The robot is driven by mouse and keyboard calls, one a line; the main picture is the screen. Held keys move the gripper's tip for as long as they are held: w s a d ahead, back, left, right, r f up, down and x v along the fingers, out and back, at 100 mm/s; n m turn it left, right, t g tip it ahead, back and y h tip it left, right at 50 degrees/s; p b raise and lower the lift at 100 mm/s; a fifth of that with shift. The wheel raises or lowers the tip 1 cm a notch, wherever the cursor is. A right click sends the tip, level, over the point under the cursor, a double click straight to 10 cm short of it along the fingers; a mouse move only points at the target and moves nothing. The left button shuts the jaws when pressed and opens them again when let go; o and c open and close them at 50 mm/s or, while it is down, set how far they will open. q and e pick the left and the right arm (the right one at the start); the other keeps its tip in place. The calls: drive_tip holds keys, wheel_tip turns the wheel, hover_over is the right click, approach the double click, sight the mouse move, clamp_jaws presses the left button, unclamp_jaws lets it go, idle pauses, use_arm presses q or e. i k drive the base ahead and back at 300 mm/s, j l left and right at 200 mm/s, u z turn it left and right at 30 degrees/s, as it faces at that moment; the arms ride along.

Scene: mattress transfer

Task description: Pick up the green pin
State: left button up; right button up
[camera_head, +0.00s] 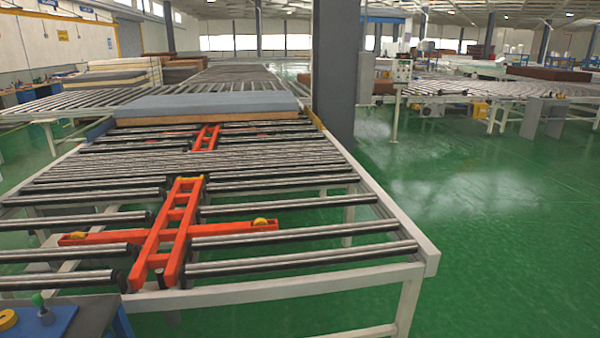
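A small green pin (38,300) stands upright at the bottom left, on a blue surface (60,322) near the end of the roller conveyor. Its rounded green top shows, with a darker lower part beneath it. Neither of my grippers is in this view, so I cannot see whether they are open or shut.
A yellow ring-shaped object (8,319) lies left of the pin. The roller conveyor (300,290) with an orange frame (175,225) fills the middle. A grey mattress (205,105) lies farther back. A dark pillar (335,80) stands beside it. Green floor (500,230) is open at right.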

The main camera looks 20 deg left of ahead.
sight(38, 299)
drive_tip(key=i+u, duration=0.2)
drive_tip(key=u, duration=0.25)
drive_tip(key=i+u, duration=0.25)
drive_tip(key=u, duration=0.25)
drive_tip(key=i+u, duration=0.2)
drive_tip(key=u, duration=0.25)
drive_tip(key=i+l+u, duration=0.2)
drive_tip(key=u, duration=0.25)
